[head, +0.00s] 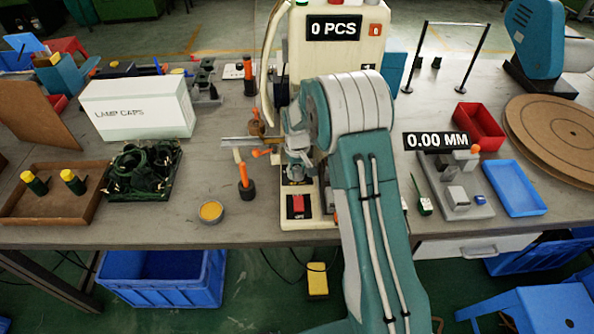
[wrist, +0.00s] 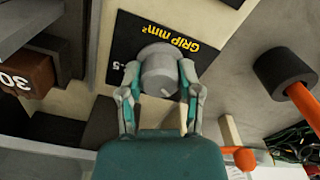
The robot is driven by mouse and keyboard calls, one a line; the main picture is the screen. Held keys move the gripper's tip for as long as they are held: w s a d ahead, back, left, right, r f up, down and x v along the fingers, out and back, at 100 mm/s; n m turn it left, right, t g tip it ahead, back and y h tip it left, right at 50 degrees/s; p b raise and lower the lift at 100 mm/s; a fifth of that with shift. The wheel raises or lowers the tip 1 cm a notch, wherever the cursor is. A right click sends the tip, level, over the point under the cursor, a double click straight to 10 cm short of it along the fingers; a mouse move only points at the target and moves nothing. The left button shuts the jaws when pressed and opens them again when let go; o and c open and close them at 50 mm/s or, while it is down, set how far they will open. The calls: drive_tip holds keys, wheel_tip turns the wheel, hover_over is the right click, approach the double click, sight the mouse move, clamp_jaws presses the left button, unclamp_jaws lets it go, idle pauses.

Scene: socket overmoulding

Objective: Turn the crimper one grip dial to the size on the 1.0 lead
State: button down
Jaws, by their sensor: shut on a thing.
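The crimper (head: 345,55) is the cream machine at the middle of the table, with a "0 PCS" display. In the wrist view its grey round grip dial (wrist: 158,66) sits on a black plate marked "GRIP mm²". My gripper (wrist: 160,78) has one finger on each side of the dial and is shut on it. A pale mark shows at the dial's lower edge. A "5" is readable left of the dial; the other sizes are hidden. In the head view my arm covers the dial. Green coiled leads (head: 143,170) lie in a dark tray; their size labels are unreadable.
An orange-handled tool (head: 245,182) in a dark holder and a round yellow tin (head: 210,211) stand left of the crimper. A "LAMP CAPS" box (head: 138,108) is farther left. A gauge with a "0.00 MM" display (head: 436,141), a red tray (head: 479,126) and a blue tray (head: 515,187) are right.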

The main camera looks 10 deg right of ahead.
sight(297, 169)
drive_tip(key=shift+f, duration=0.1)
idle(0.4)
drive_tip(key=shift+c, duration=1.4)
unclamp_jaws()
wheel_tip(297, 169, up, 12)
drive_tip(key=shift+w, duration=0.1)
